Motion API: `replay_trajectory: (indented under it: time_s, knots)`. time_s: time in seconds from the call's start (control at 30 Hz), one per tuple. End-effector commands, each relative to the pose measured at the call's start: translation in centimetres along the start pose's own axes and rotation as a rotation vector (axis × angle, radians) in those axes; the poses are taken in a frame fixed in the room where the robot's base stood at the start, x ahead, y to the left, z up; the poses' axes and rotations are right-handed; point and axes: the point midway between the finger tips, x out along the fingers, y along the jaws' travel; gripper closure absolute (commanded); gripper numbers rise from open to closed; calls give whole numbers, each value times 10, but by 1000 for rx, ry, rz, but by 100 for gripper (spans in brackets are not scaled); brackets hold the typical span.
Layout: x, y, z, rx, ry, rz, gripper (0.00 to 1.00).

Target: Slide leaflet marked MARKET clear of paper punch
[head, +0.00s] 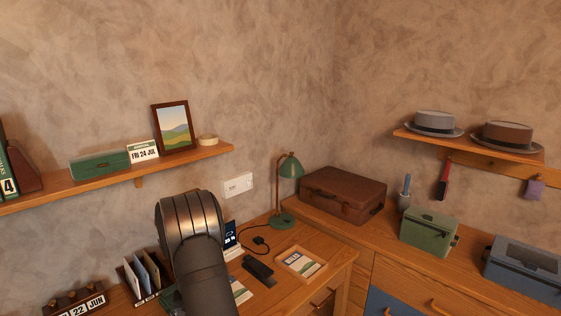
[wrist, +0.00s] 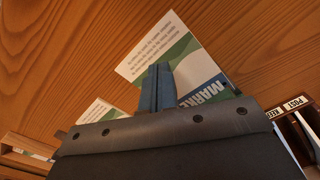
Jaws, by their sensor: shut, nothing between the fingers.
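The leaflet marked MARKET (wrist: 183,52), white with green and blue bands, lies on the wooden desk in the wrist view. My gripper (wrist: 157,72) is shut and empty, its fingers over the leaflet and hiding part of it. I cannot tell whether they touch it. In the head view part of a leaflet (head: 240,291) shows just right of my arm, which hides my gripper. A dark object, likely the paper punch (head: 258,268), lies on the desk beside that leaflet. I cannot make out the punch in the wrist view.
A wooden tray (head: 321,269) with a leaflet in it stands right of the punch. A green lamp (head: 284,221) stands behind. A letter rack (head: 125,281) stands left of my arm. Bare desk shows beyond the leaflet in the wrist view.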

Motion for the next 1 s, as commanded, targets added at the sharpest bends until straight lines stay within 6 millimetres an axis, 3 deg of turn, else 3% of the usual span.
replay_trajectory:
  time_s: [0.57,1.0]
  knots:
    - [9,0,0,0,1,0,100]
    - [8,-16,10,-1,1,0,100]
